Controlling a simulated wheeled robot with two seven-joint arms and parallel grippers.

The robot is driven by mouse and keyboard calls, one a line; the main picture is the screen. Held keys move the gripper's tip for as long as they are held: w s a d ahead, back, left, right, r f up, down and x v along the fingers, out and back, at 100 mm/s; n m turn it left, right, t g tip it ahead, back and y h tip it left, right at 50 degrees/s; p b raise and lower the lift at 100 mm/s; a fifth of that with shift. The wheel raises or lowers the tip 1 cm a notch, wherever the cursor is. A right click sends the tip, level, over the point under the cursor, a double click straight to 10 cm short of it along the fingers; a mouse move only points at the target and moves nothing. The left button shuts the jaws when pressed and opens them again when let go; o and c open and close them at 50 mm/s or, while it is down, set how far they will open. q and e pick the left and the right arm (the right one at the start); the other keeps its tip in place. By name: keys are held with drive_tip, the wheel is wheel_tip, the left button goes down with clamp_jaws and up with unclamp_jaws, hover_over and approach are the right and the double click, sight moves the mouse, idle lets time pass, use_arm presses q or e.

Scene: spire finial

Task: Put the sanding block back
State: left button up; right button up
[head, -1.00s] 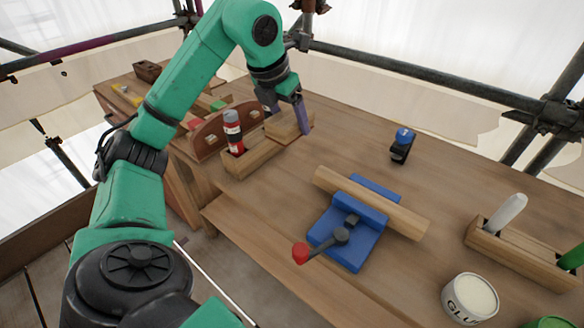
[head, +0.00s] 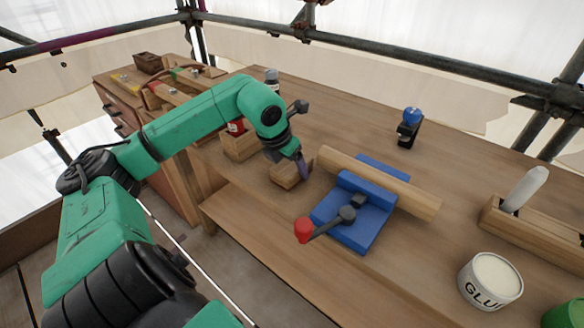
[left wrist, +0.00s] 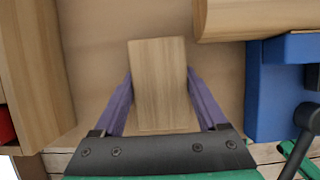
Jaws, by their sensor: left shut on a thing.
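A plain pale wooden block, the sanding block (head: 288,176), is between the purple fingers of my left gripper (head: 302,168). In the left wrist view the block (left wrist: 160,85) sits between both fingers (left wrist: 160,100), which press on its sides. In the head view it is low at the bench top, left of the blue vise; I cannot tell whether it touches the bench. A wooden holder (head: 240,147) stands left of it, with a red can (head: 236,127) in it, partly hidden by my arm. My right gripper is not in view.
The blue vise (head: 352,222) clamps a long wooden piece (head: 385,185) close to the right of my gripper; its red-knobbed handle (head: 303,230) sticks out in front. A blue-topped black tool (head: 410,125), a glue tub (head: 490,280) and a wooden rack (head: 530,238) stand further right.

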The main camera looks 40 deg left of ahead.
sight(291, 164)
use_arm(q)
drive_tip(key=o, duration=1.2)
drive_tip(key=shift+o, duration=0.2)
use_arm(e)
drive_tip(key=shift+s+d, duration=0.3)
use_arm(q)
drive_tip(key=shift+s+r, duration=0.1)
drive_tip(key=shift+r, duration=0.05)
drive_tip(key=b+v, duration=0.2)
drive_tip(key=v, duration=0.9)
drive_tip(key=shift+s+r+b, duration=0.15)
drive_tip(key=shift+r+b, duration=0.15)
drive_tip(key=shift+r, duration=0.1)
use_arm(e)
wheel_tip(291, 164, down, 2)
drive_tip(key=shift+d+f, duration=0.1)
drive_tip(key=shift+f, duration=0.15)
use_arm(q)
drive_tip(key=shift+d, duration=0.1)
